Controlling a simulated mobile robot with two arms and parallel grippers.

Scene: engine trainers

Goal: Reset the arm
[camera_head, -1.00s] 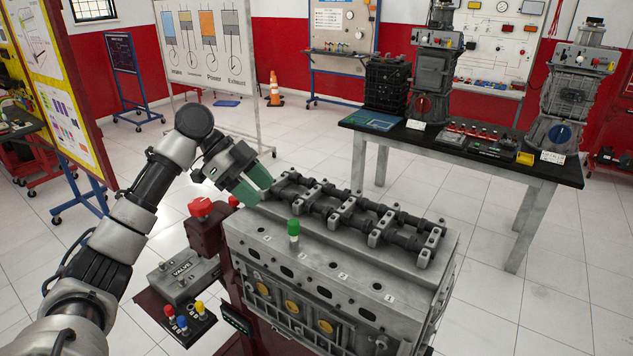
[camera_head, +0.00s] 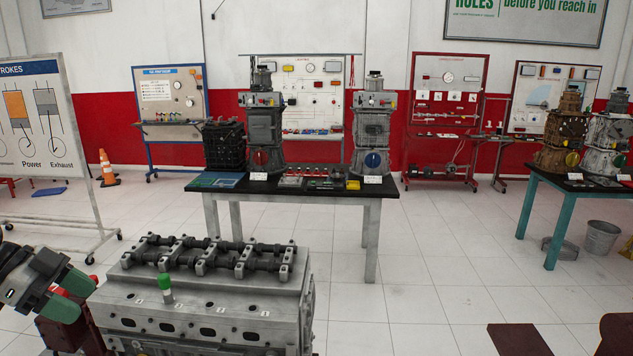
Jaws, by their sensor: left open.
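My left arm comes in at the lower left edge. Its gripper (camera_head: 69,294) has two green-tipped fingers spread apart with nothing held between them. It is just left of the grey engine block (camera_head: 215,306), in front of a dark red stand. The block carries a dark rocker shaft assembly (camera_head: 215,254) along its top. A green-capped pin (camera_head: 166,287) stands upright on the block's numbered ledge. Most of the left arm is cut off by the picture edge. My right gripper is out of view.
A black-topped table (camera_head: 290,186) with engine trainers stands behind the block. A teal-legged table (camera_head: 560,190) is at right, near a metal bucket (camera_head: 601,238). An orange cone (camera_head: 106,168) stands at left.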

